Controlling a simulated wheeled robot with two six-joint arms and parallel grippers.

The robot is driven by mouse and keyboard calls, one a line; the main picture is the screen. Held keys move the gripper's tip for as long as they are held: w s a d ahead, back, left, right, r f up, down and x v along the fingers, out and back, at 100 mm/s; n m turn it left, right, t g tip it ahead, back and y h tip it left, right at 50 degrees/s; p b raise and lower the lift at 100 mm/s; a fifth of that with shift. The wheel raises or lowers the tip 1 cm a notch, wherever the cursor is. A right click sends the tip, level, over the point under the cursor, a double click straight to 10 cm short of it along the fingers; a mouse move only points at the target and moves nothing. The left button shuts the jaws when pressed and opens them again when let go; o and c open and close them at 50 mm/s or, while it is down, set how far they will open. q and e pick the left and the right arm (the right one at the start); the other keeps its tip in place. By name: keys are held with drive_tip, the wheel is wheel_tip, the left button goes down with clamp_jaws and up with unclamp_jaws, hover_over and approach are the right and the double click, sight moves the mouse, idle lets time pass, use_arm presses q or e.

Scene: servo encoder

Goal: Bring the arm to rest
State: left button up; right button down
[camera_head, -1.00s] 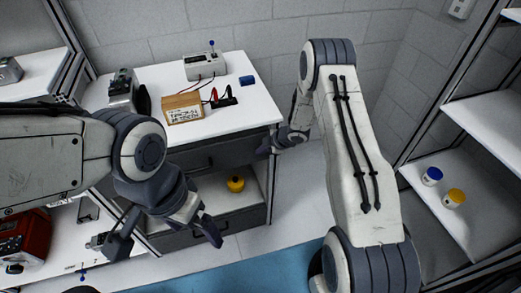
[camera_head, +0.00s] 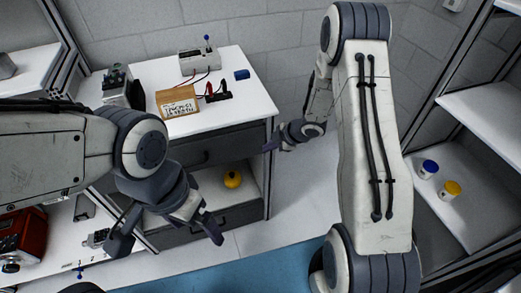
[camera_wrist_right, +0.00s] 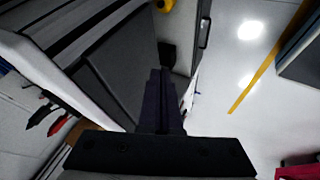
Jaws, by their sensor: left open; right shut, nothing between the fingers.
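My right arm reaches up and away on the right of the head view, and its gripper (camera_head: 272,146) hangs beside the right edge of the white-topped bench. In the right wrist view its fingers (camera_wrist_right: 160,100) are together with nothing held, close to the bench's side. My left gripper (camera_head: 210,222) is open and empty, pointing down in front of the bench's lower drawer.
Shelving at right carries blue-lidded (camera_head: 428,168) and yellow-lidded (camera_head: 450,189) jars.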

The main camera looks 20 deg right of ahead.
drive_tip(key=s+a+r+m+h, duration=0.2)
drive_tip(key=s+a+r+m, duration=0.1)
drive_tip(key=r, duration=0.5)
drive_tip(key=s+a+r+m+h, duration=0.2)
drive_tip(key=s+a+r+h, duration=0.1)
drive_tip(key=r, duration=0.5)
drive_tip(key=s+a+r+m+g, duration=0.1)
drive_tip(key=s+a+r, duration=0.1)
drive_tip(key=s, duration=0.6)
drive_tip(key=s+a+r+m+g, duration=0.1)
drive_tip(key=s+a+m+g, duration=0.1)
drive_tip(key=s, duration=0.7)
drive_tip(key=s+a+r+m+g+y, duration=0.1)
drive_tip(key=s+a+r+m+g, duration=0.1)
drive_tip(key=s, duration=0.7)
drive_tip(key=shift+a+r, duration=0.35)
drive_tip(key=shift+a, duration=0.55)
